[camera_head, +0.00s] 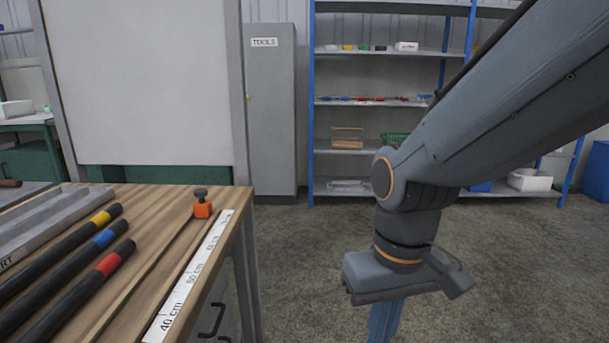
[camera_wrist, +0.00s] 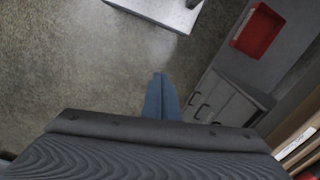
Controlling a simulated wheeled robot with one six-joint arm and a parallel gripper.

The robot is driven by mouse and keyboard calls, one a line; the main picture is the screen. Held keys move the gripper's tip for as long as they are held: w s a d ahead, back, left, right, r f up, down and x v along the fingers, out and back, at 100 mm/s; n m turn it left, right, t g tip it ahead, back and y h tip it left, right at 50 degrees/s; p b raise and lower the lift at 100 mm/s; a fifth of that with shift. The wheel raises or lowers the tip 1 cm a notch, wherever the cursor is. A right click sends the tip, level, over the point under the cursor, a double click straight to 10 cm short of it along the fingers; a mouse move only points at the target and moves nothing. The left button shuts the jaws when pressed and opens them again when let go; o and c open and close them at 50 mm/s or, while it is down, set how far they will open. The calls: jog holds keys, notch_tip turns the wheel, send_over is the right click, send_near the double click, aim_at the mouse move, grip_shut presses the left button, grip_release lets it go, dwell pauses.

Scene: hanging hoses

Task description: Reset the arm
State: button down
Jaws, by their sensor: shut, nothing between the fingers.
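My arm comes in from the upper right of the head view and bends down at its wrist. My gripper (camera_head: 384,330) points down over open floor, right of the workbench and apart from it; its tips are cut off by the lower picture edge. In the wrist view my gripper's blue fingers (camera_wrist: 160,80) lie together, with nothing between them.
The wooden workbench (camera_head: 165,215) holds hoses with yellow, blue and red bands (camera_head: 108,265), an orange stop (camera_head: 202,209) and a ruler (camera_head: 190,280). Shelves (camera_head: 400,101) and a tools cabinet (camera_head: 272,120) stand behind. The wrist view shows a red bin (camera_wrist: 257,32).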

jog(key=d+r+m+p, duration=0.2)
jog(key=d+r+p, duration=0.6)
jog(key=p, duration=0.7)
jog(key=shift+s+r+m+h+p, duration=0.3)
jog(key=shift+r+m, duration=0.1)
jog(key=shift+r, duration=0.2)
